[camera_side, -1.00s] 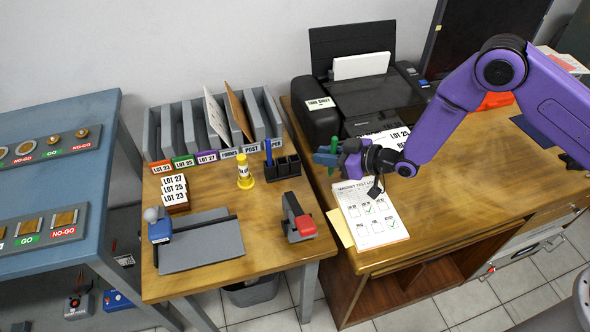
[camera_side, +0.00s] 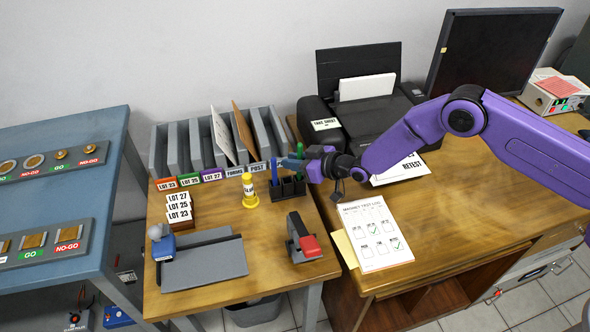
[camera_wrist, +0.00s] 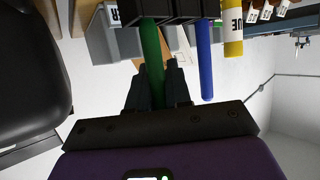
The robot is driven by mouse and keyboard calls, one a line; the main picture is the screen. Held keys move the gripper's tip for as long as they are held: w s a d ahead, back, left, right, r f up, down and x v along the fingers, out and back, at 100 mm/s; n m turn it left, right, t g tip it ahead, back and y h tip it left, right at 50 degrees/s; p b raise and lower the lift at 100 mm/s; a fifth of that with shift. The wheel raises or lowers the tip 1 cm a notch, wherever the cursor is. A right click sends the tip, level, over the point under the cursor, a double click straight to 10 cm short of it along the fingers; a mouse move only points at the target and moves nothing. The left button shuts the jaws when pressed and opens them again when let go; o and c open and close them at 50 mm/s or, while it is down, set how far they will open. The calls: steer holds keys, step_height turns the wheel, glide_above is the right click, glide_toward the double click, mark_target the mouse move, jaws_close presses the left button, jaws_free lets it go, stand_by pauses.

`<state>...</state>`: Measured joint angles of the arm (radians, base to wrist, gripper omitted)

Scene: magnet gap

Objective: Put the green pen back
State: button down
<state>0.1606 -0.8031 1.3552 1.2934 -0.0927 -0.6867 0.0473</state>
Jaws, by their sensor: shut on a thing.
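My gripper (camera_side: 296,164) is shut on the green pen (camera_side: 299,150), held upright above the black pen holder (camera_side: 287,189). In the wrist view, the green pen (camera_wrist: 151,55) stands between my gripper's fingers (camera_wrist: 156,82). Its far end meets one cup of the pen holder (camera_wrist: 147,38); I cannot tell how far it is inside. The blue pen (camera_side: 274,172) stands in the holder's left cup, and it also shows in the wrist view (camera_wrist: 204,62). My fingers partly hide the holder's back.
A yellow glue bottle (camera_side: 248,190) stands left of the holder. File racks (camera_side: 187,146) rise behind it. A red and black stapler (camera_side: 304,240) lies in front. The printer (camera_side: 370,105) is right of my gripper, and a checked test log (camera_side: 374,234) lies on the right desk.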

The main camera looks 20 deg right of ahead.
mark_target(294, 176)
steer(key=shift+f, duration=1.35)
steer(key=shift+f, duration=0.1)
steer(key=c, duration=1.1)
jaws_free()
steer(key=shift+o, duration=0.2)
steer(key=shift+f, duration=0.1)
steer(key=shift+a, duration=0.1)
steer(key=shift+s, duration=0.15)
steer(key=shift+s+d+r, duration=0.4)
steer(key=shift+d+r, duration=0.05)
steer(key=shift+d, duration=0.05)
steer(key=v, duration=1)
steer(key=shift+d+r, duration=0.2)
steer(key=shift+s, duration=0.15)
